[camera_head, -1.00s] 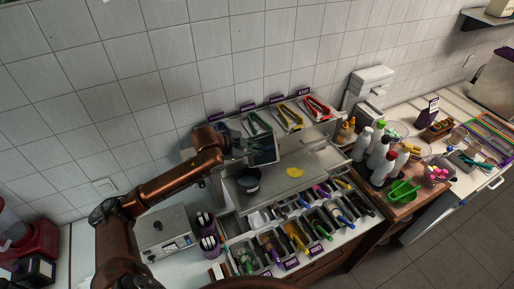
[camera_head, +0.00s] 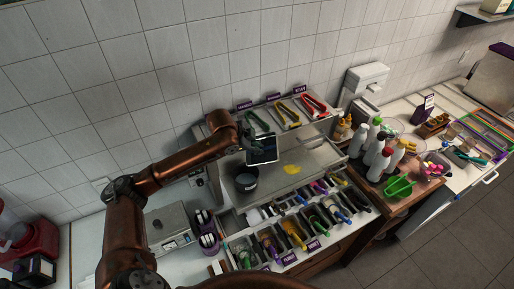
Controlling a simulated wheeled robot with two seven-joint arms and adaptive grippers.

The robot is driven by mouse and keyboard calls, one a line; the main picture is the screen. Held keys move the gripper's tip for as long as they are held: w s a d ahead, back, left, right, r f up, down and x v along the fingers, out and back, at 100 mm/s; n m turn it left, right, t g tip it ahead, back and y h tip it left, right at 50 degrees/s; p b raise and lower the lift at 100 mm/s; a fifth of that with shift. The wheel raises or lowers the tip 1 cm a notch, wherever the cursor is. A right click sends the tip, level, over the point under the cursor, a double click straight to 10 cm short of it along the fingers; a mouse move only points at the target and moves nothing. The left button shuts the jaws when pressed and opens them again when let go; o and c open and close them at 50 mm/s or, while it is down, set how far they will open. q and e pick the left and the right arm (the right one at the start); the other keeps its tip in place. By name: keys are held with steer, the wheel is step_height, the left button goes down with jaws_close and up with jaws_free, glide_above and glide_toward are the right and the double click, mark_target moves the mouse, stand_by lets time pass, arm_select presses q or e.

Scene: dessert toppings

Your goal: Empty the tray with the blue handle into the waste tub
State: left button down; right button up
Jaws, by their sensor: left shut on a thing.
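My left gripper (camera_head: 243,138) is shut on a small dark tray (camera_head: 263,149) with a pale edge. The tray is steeply tilted, its broad face turned toward the camera, above the steel worktop. Its handle is hidden by the gripper, so I cannot see the handle's colour. I cannot tell what is inside the tub or whether the tray still holds anything. My right gripper is not in view.
A yellow patch (camera_head: 292,169) lies on the steel worktop right of the tub. Tongs (camera_head: 287,114) lie on a rack behind. Compartments with several coloured-handled tools (camera_head: 294,235) are in front. Bottles (camera_head: 377,150) and a green scoop (camera_head: 398,188) stand at the right.

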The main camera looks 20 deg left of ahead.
arm_select(q)
steer(key=shift+w+d+f+g+y, duration=0.25)
steer(key=shift+w+f+g+y, duration=0.2)
steer(key=shift+g, duration=0.3)
steer(key=shift+w+d+f+g+y, duration=0.3)
steer(key=shift+f+g+y, duration=0.2)
steer(key=shift+g, duration=0.25)
steer(key=shift+w+f+g+y, duration=0.25)
steer(key=shift+f+g+y, duration=0.2)
steer(key=shift+f+g, duration=0.4)
steer(key=shift+w+d+r+g+y, duration=0.1)
steer(key=shift+r+g+y, duration=0.2)
steer(key=shift+r+g, duration=0.3)
steer(key=shift+f, duration=0.1)
